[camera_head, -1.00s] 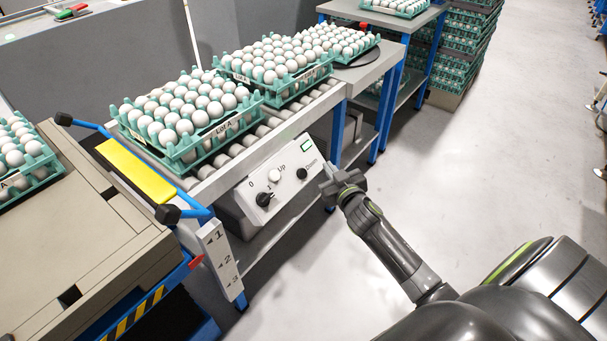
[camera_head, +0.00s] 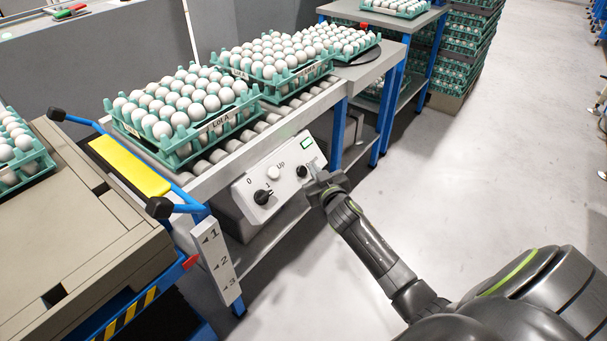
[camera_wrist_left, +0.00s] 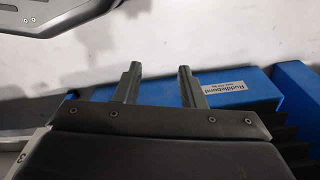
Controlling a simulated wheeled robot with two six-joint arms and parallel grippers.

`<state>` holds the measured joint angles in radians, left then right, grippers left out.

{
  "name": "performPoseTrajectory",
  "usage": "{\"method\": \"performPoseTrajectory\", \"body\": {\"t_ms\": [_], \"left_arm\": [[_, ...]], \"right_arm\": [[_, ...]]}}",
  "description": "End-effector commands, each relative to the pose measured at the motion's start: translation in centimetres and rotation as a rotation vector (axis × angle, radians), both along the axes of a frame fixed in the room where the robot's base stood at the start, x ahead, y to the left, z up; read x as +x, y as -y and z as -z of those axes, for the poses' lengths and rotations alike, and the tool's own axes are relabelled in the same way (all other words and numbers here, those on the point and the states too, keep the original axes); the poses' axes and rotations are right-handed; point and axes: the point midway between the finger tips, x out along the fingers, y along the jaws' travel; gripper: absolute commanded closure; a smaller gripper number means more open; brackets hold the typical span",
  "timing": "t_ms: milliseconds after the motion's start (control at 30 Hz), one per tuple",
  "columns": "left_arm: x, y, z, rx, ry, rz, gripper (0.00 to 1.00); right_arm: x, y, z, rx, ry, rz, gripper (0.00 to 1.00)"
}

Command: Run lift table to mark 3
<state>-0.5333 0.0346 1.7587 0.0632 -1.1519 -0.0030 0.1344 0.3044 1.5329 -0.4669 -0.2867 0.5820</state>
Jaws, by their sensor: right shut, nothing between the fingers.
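The lift table (camera_head: 95,240), with a beige top, stands at the lower left. Its red pointer (camera_head: 191,261) sits left of the white scale plate (camera_head: 221,262) marked 1, 2 and 3; it looks between marks 1 and 2. The control panel (camera_head: 283,188) has a black 0/1 knob (camera_head: 262,196), a white Up button (camera_head: 273,172) and a black Down button (camera_head: 302,171). My right gripper (camera_head: 318,180) is shut and empty, close beside the Down button, partly covering its label; contact cannot be told. My left gripper (camera_wrist_left: 160,85) is open and empty.
A roller conveyor (camera_head: 235,145) above the panel carries green trays of eggs (camera_head: 185,152). Another egg tray (camera_head: 38,160) stands on the lift table. A blue handle with a yellow strip (camera_head: 130,165) lies between. Floor (camera_head: 470,170) at right is clear.

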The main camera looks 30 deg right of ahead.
Motion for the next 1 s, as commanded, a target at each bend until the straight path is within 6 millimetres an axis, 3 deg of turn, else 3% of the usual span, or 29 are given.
{"method": "performPoseTrajectory", "body": {"t_ms": [400,1000], "left_arm": [[0.3,0.6,-2.7,-0.019,0.001,-0.005,0.64],[0.3,0.6,-2.8,-0.018,0.002,-0.005,0.64]], "right_arm": [[0.8,-0.4,0.8,0.001,-0.001,0.0,1.0],[0.8,-0.3,0.8,0.0,-0.001,0.0,1.0]]}}
